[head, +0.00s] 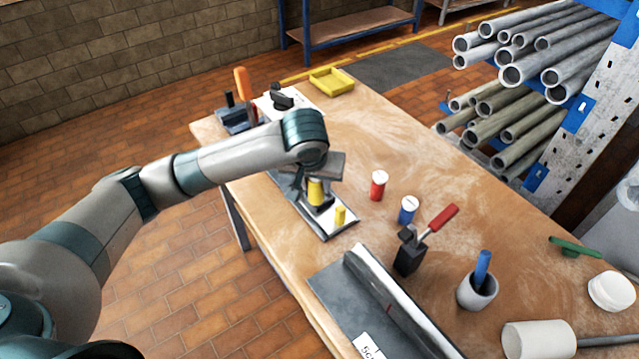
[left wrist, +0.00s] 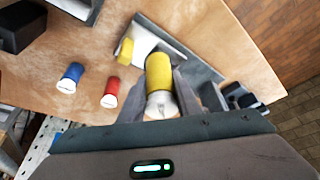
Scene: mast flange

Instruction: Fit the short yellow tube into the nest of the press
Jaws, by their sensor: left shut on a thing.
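My left gripper (head: 304,182) is shut on a yellow tube (head: 316,190), holding it upright over the press base. In the left wrist view the yellow tube (left wrist: 159,68) sits between the two fingers (left wrist: 160,98), its pale end toward the camera. The press (head: 327,226) has a light metal base plate on the table; part of it is hidden by my arm and gripper. A smaller yellow piece (head: 340,215) stands on the plate's near end, apart from the held tube. The nest is not clear, and I cannot tell whether the tube touches it. My right gripper is not in view.
A red cylinder (head: 378,185) and a blue cylinder (head: 407,210) with white tops stand right of the press. A red-handled clamp (head: 409,257) and a long metal angle (head: 400,305) are nearer. A yellow tray (head: 332,81) lies at the far end.

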